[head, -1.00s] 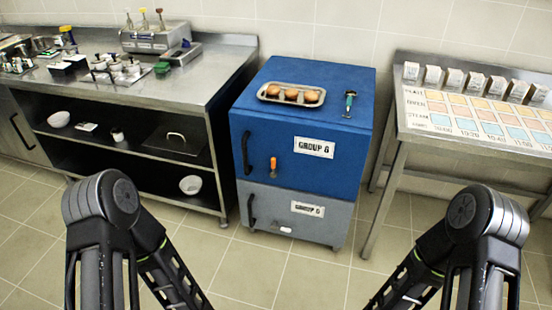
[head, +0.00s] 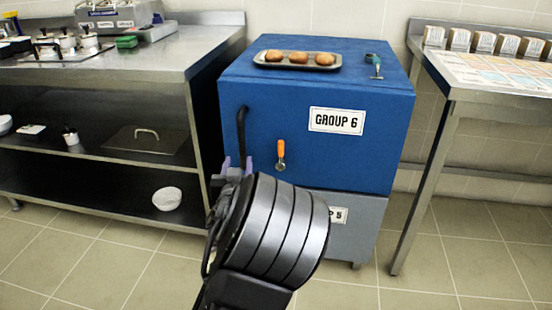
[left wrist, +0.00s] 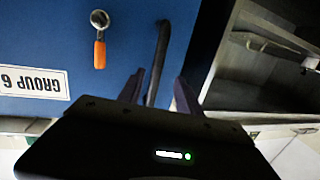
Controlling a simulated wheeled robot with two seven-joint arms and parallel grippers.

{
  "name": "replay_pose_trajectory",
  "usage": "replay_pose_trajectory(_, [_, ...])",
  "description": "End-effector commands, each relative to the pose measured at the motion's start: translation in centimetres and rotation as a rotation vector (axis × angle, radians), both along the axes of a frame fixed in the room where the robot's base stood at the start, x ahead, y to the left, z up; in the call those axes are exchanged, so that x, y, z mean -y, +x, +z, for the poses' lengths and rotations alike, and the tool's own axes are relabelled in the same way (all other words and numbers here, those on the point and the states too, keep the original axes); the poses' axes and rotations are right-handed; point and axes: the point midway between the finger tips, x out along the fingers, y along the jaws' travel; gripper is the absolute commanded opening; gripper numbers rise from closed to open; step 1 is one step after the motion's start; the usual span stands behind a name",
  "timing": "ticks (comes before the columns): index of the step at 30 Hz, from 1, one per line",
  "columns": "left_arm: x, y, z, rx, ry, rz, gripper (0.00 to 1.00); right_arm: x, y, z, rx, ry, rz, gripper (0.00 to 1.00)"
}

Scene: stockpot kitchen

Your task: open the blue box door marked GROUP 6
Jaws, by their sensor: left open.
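The blue box door marked GROUP 6 (head: 300,165) is shut, with a black vertical bar handle (head: 242,130) at its left edge. My left gripper (head: 238,163) is open at the lower end of the handle. In the left wrist view, which is upside down, the handle (left wrist: 161,45) runs between the two fingers of my left gripper (left wrist: 158,85); I cannot tell whether they touch it. My right gripper is not in view.
A tray of brown rolls (head: 297,58) and a small green-handled tool (head: 374,66) lie on the box. A grey lower box (head: 358,225) is partly hidden by my arm. A steel counter (head: 190,60) stands close on the left, a steel table (head: 480,90) on the right.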

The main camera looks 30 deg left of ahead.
Motion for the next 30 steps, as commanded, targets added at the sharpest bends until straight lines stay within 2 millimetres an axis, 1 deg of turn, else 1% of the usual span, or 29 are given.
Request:
replay_pose_trajectory(1, [-0.2, 0.0, 0.4, 0.031, 0.008, 0.003, 0.41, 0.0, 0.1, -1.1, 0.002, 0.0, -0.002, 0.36])
replay_pose_trajectory(3, [-0.5, -0.1, 1.4, 0.055, 0.015, 0.005, 0.41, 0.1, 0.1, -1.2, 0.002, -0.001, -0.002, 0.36])
replay_pose_trajectory(6, [-0.6, -0.1, 1.9, 0.063, 0.017, 0.007, 0.41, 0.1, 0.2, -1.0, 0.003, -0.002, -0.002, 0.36])
replay_pose_trajectory(13, [-0.6, -0.1, 1.8, 0.059, 0.017, 0.007, 0.41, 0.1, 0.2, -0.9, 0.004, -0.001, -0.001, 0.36])
replay_pose_trajectory(17, [-0.9, 0.4, 1.6, 0.058, 0.017, 0.008, 0.41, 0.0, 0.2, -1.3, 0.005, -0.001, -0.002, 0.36])
replay_pose_trajectory(20, [-1.4, 1.3, 1.5, 0.06, 0.019, 0.009, 0.41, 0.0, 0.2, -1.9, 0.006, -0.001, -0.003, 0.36])
replay_pose_trajectory(27, [-3.3, 4.5, 1.4, 0.059, 0.021, 0.009, 0.41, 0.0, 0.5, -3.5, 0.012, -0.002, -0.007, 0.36])
replay_pose_trajectory(30, [-4.0, 5.6, 1.5, 0.058, 0.02, 0.009, 0.41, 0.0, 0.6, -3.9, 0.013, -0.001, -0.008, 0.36])
